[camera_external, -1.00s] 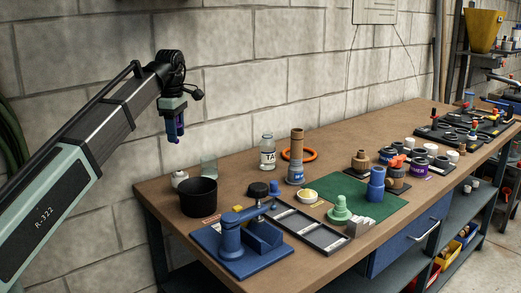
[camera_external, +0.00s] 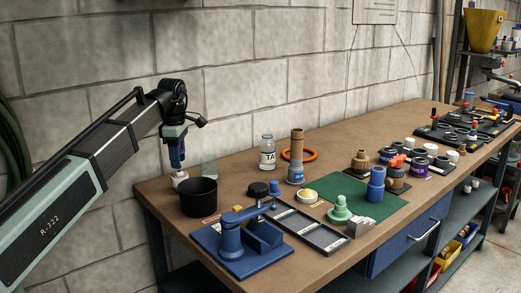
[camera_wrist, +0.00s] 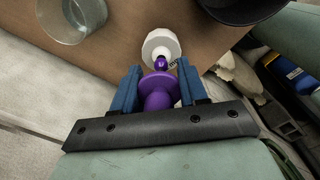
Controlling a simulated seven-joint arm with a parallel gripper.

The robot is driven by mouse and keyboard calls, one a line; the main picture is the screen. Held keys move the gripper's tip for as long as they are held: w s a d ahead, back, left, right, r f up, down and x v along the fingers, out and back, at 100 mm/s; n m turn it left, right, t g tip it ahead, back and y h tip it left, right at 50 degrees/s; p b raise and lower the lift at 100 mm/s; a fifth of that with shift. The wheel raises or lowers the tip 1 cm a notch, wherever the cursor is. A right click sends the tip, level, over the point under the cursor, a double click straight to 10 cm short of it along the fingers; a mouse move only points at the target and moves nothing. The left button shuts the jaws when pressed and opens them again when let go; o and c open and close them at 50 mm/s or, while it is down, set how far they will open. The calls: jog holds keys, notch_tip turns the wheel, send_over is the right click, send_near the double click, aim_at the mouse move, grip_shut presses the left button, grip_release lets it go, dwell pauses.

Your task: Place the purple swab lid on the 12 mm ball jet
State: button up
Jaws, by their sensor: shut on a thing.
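My gripper (camera_external: 177,165) is low over the left end of the bench, directly above a small white pot (camera_external: 180,178). In the wrist view its blue fingers (camera_wrist: 158,82) are shut on the purple swab lid (camera_wrist: 158,92), a flanged piece with a narrower purple tip. The tip overlaps the white pot (camera_wrist: 160,42) in that view; I cannot tell whether it touches or enters it. I cannot pick out for certain which piece is the 12 mm ball jet.
A black tub (camera_external: 198,196) stands close to the right of the white pot, and a clear glass (camera_external: 209,166) stands behind. Farther right are a blue clamp fixture (camera_external: 240,248), a labelled bottle (camera_external: 267,153), a tan-topped tube (camera_external: 297,150) and a green mat (camera_external: 352,208) with several fittings.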

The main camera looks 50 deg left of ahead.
jog(key=shift+f, duration=1)
jog(key=shift+f, duration=0.15)
jog(key=o, duration=1)
notch_tip(320, 180, up, 12)
jog(key=shift+s+d+r, duration=0.1)
jog(key=shift+r, duration=0.1)
